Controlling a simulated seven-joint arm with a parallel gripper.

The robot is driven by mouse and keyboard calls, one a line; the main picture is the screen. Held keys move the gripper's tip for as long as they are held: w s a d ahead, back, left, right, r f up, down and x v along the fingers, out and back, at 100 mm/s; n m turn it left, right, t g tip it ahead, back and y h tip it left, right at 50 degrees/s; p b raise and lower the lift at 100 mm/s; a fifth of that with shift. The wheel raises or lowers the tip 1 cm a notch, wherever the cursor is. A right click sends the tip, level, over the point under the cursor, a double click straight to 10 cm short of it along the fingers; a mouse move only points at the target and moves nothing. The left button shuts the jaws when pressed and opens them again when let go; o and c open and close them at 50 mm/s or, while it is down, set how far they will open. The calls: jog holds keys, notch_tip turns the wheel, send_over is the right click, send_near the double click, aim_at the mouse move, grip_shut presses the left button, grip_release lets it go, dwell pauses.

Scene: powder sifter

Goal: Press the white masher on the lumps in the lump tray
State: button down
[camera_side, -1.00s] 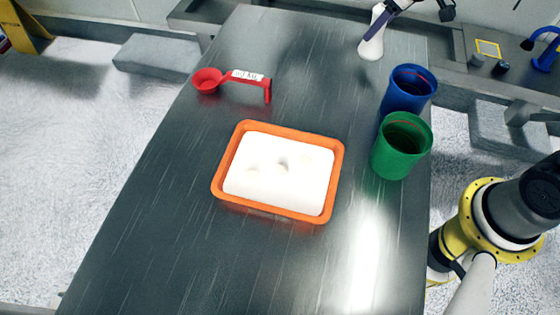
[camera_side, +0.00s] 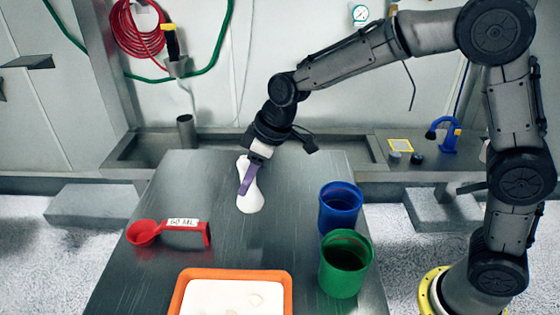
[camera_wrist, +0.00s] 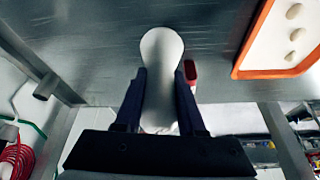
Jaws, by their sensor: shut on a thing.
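The white masher (camera_side: 250,199) is at the far end of the metal table. My gripper (camera_side: 248,176), with purple fingers, is shut on its upper part. In the wrist view the masher (camera_wrist: 161,48) stands between the two fingers, its rounded end pointing away from my gripper (camera_wrist: 160,90). I cannot tell whether it touches the table. The orange lump tray (camera_side: 235,274) is at the bottom of the side view, nearer that camera, its front cut off. The tray also shows at the upper right of the wrist view (camera_wrist: 247,50), with pale lumps (camera_wrist: 296,34) on its white filling.
A blue cup (camera_side: 340,207) and a green cup (camera_side: 346,265) stand along the table's right side. A red scoop (camera_side: 185,236) with a white label lies at the left. The table (camera_side: 255,240) between masher and tray is clear.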

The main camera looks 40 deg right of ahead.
jog(key=s+a+n+g+y, duration=0.1)
jog(key=s+a+n, duration=0.1)
jog(key=s+a, duration=0.45)
jog(key=s+a+n, duration=0.2)
jog(key=s+a, duration=0.1)
jog(key=a, duration=0.6)
jog(key=s+a+n+g+y, duration=0.1)
jog(key=s+a+n, duration=0.2)
jog(key=s+a, duration=0.35)
jog(key=shift+m, duration=0.3)
jog(key=shift+w+a+f, duration=0.15)
jog(key=shift+w+f, duration=0.2)
jog(key=shift+f, duration=0.4)
jog(key=shift+w+a+f, duration=0.2)
jog(key=shift+w+f, duration=0.1)
jog(key=shift+f, duration=0.45)
jog(key=shift+w+a+f, duration=0.15)
jog(key=shift+w+f, duration=0.2)
jog(key=shift+f, duration=0.4)
jog(key=shift+f, duration=0.75)
jog(key=shift+h, duration=0.3)
notch_tip(320, 180, up, 8)
jog(key=shift+f, duration=0.15)
